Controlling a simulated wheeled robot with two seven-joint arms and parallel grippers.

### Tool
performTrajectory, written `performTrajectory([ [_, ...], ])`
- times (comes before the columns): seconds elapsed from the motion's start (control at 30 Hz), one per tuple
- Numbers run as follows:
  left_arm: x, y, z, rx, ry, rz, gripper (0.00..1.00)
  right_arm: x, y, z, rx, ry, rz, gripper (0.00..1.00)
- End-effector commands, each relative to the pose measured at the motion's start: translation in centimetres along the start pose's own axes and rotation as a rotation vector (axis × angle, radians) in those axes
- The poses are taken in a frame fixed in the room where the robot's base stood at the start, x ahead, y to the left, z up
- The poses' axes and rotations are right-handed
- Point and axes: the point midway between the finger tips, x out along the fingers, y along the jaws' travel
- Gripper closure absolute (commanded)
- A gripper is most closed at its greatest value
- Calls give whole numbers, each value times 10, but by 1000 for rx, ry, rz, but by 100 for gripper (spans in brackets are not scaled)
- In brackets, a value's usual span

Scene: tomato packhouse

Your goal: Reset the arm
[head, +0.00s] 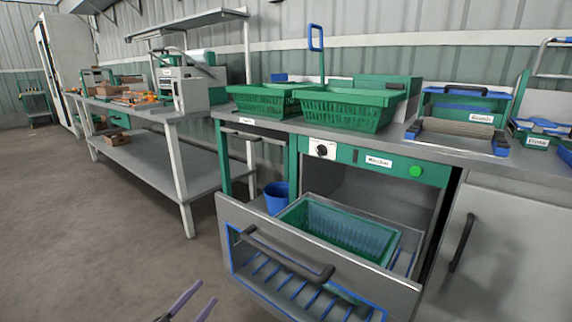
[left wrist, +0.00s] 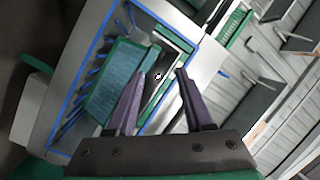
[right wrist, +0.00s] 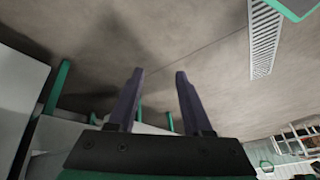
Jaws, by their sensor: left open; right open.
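My left gripper (head: 190,303) is low at the bottom edge of the head view, in front of the pulled-out drawer, with its two purple fingers apart and nothing between them. In the left wrist view the open left gripper (left wrist: 160,80) points toward the drawer and the green crate (left wrist: 110,85) in it. My right gripper (right wrist: 158,75) shows only in the right wrist view. Its fingers are apart and empty, with bare concrete floor beyond them.
The drawer (head: 290,272) stands open with a green crate (head: 340,238) inside. Two green baskets (head: 345,110) sit on the counter above. A blue bin (head: 277,196) is behind the drawer's left side. A side table (head: 150,112) stands left; the floor (head: 90,230) is clear.

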Motion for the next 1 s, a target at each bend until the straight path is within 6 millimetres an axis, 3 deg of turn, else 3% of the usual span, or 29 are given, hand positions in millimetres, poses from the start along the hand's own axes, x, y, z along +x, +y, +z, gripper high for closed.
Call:
performTrajectory([
  [0.1,-22,52,42,-316,-311,87,48,0,0,0,-1,1,0,50],
  [0.2,-48,97,58,-517,-515,177,48,0,0,0,-1,1,0,50],
  [0.37,-92,158,59,-753,-764,325,48,0,0,0,-1,1,0,50],
  [0.53,-138,207,40,-936,-971,486,48,0,0,0,-1,1,0,50],
  [0.57,-146,214,35,-965,-1004,515,48,0,0,0,-1,1,0,50],
  [0.6,-148,210,33,-961,-1027,519,48,-6,0,-2,2,-13,6,50],
  [0.77,-153,217,49,-939,-1082,509,48,5,10,9,13,-59,36,50],
  [1.0,-185,225,74,-902,-1180,502,48,7,27,46,24,-141,87,50],
])
